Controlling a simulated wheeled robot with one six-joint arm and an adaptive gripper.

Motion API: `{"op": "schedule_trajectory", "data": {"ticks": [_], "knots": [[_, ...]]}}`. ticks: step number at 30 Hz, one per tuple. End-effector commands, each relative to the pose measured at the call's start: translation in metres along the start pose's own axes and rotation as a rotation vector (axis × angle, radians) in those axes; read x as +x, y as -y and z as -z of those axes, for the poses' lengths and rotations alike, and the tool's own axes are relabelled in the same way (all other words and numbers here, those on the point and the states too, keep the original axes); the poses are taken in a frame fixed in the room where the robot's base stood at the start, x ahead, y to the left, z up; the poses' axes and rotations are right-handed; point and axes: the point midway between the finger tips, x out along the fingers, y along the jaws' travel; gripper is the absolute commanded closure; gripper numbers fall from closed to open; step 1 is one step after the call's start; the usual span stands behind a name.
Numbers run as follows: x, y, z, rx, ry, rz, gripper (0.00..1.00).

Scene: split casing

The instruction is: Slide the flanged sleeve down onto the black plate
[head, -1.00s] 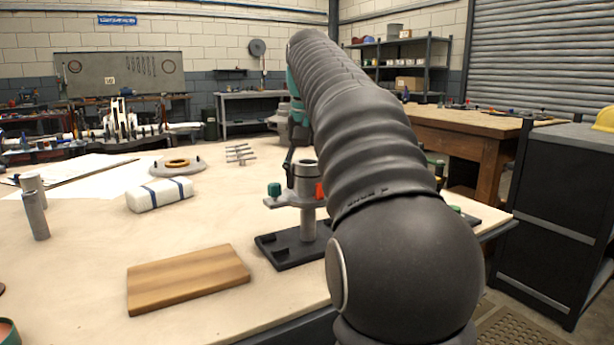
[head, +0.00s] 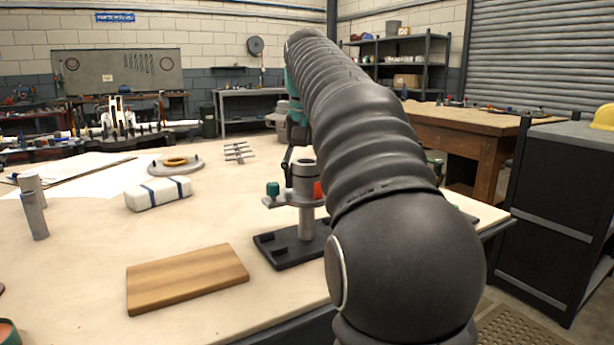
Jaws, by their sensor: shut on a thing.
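The grey flanged sleeve (head: 304,178) stands upright around a pale grey post (head: 306,224). Its flange is well above the black plate (head: 277,253), with a length of bare post showing between them. A green knob (head: 273,188) sits on the left of the flange, and an orange-red part (head: 319,189) shows at the right. My gripper (head: 290,168) is mostly hidden behind my arm; a dark finger shows against the left side of the sleeve's upper part, and it is shut on the sleeve. My arm hides the plate's right part.
A wooden board (head: 187,278) lies in front left of the plate. A white strapped block (head: 158,193), a round flanged disc with a tan ring (head: 176,163) and grey cylinders (head: 34,210) stand farther left. The tabletop between them is clear.

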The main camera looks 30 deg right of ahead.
Motion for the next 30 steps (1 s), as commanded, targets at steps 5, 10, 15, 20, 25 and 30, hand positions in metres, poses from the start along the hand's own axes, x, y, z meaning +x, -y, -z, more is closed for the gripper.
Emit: {"op": "schedule_trajectory", "data": {"ticks": [5,10,15,20,25,30], "knots": [[-0.0004,-0.0001,-0.0002,0.0,-0.003,0.001,1.0],[0.0029,-0.0001,-0.0007,0.0,-0.003,0.001,1.0],[0.0055,-0.0002,-0.0011,0.0,-0.003,0.001,1.0],[0.0057,-0.0002,-0.0011,0.0,-0.003,0.001,1.0],[0.0058,-0.0002,-0.001,0.0,-0.003,0.001,1.0],[0.0058,-0.0002,-0.001,0.0,-0.003,0.001,1.0]]}}
